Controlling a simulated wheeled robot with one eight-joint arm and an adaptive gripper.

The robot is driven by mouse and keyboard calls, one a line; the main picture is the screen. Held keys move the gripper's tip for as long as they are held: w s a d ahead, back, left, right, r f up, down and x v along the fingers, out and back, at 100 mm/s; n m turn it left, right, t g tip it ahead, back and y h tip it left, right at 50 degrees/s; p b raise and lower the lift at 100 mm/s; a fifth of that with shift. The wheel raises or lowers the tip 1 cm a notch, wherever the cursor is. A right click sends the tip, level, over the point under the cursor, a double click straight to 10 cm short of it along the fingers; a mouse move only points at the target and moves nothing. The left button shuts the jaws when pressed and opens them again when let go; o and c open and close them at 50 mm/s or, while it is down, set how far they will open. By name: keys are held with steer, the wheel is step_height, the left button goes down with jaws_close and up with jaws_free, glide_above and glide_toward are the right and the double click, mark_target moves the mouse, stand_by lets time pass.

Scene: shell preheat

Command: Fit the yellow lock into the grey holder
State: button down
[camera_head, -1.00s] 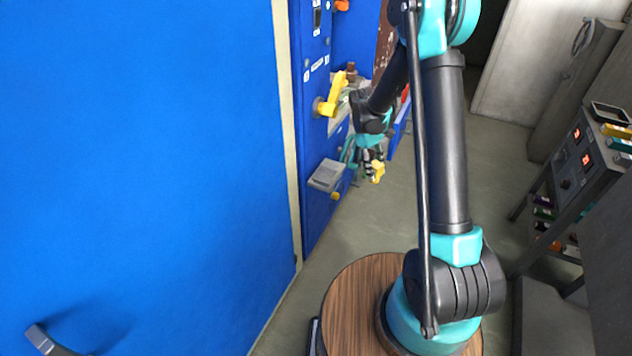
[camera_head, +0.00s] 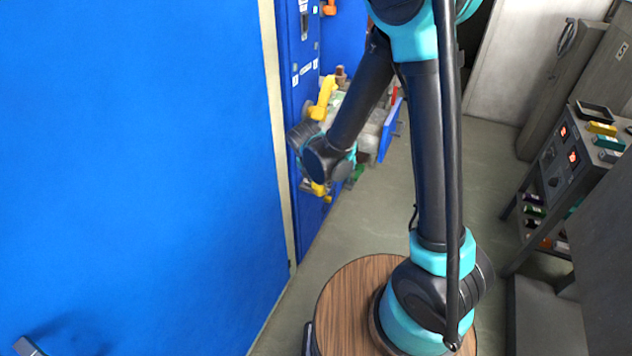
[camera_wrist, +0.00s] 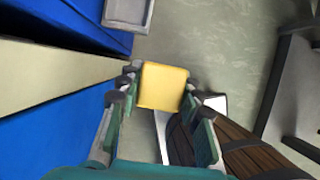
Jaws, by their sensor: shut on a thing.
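The yellow lock (camera_wrist: 163,86) is a block held between the fingers of my gripper (camera_wrist: 162,90), seen in the wrist view. In the head view, a yellow piece (camera_head: 318,187), apparently the lock, shows just below my wrist. My fingers are hidden there behind the wrist. The grey holder (camera_wrist: 128,12) is a shallow box with a raised rim at the top of the wrist view, above and a little left of the lock. There is a visible gap between them in that view. In the head view my wrist mostly covers the holder.
A blue cabinet panel (camera_head: 297,70) carries a yellow handle (camera_head: 322,98) above my wrist. A large blue door (camera_head: 130,150) with a pale edge stands close on the left. A dark equipment cart (camera_head: 556,180) is at the right. The floor (camera_head: 400,200) between is clear.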

steer(key=w+f, duration=0.2)
steer(key=w, duration=0.1)
steer(key=w+a+f, duration=0.1)
steer(key=w+f, duration=0.1)
steer(key=w, duration=0.2)
steer(key=w+a+f, duration=0.1)
steer(key=w, duration=0.3)
steer(key=shift+f, duration=0.4)
steer(key=w+f, duration=0.2)
steer(key=shift+w+a+f, duration=0.1)
steer(key=shift+w+a, duration=0.05)
steer(key=shift+w, duration=0.2)
steer(key=shift+f, duration=0.25)
steer(key=c, duration=1)
jaws_free()
